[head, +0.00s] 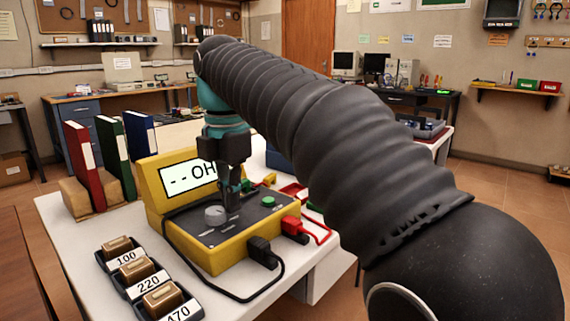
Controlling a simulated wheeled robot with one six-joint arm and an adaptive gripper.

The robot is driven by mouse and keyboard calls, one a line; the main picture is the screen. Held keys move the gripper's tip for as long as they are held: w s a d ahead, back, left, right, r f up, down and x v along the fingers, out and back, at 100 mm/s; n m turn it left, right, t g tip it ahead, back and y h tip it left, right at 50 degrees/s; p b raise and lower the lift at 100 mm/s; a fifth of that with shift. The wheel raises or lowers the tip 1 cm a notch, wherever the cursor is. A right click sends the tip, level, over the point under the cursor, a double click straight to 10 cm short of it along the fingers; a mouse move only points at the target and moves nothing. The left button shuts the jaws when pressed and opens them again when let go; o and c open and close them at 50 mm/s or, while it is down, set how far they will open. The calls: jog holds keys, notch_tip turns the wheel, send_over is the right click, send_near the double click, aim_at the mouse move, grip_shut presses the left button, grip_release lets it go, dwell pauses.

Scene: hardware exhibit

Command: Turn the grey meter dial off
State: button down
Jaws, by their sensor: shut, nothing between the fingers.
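The yellow meter (220,252) stands on the white table, with its display (190,178) tilted up at the back and reading "-- OH", the rest hidden behind my gripper. The grey dial (215,215) sits on the meter's dark top panel, towards the left. A green button (268,201) is further right on the panel. My gripper (231,208) points down over the panel with its fingers shut, just right of the dial. I cannot tell whether the fingertips touch the dial or the panel.
Labelled trays 100 (123,250), 220 (140,277) and 470 (165,303) hold brown blocks at the front left. Black (262,250) and red (294,227) plugs with cables are at the meter's front. Red, green and blue binders (112,155) stand behind left.

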jog(key=shift+w+a+r+p, duration=0.1)
jog(key=shift+w+a+p, duration=0.2)
jog(key=shift+p, duration=0.85)
jog(key=shift+w, duration=0.1)
jog(key=shift+w+d, duration=0.2)
jog(key=shift+d, duration=0.05)
jog(key=shift+r, duration=2.95)
jog(key=s+d+f+m+t, duration=0.1)
jog(key=s+d+f+m, duration=0.2)
jog(key=d+m, duration=0.45)
jog(key=s+d+f+m+t, duration=0.2)
jog(key=s+d+f+m, duration=0.2)
jog(key=d+m, duration=0.3)
jog(key=s+d+f+m+t, duration=0.1)
jog(key=s+d+f+m, duration=0.4)
jog(key=f, duration=0.3)
jog(key=s+d+f+m+t, duration=0.1)
jog(key=s+d+f+m, duration=0.4)
jog(key=s+f+m, duration=0.1)
jog(key=shift+s+d+f+m+t, duration=0.15)
jog(key=shift+d+f+m+t, duration=0.2)
jog(key=shift+f+m, duration=0.7)
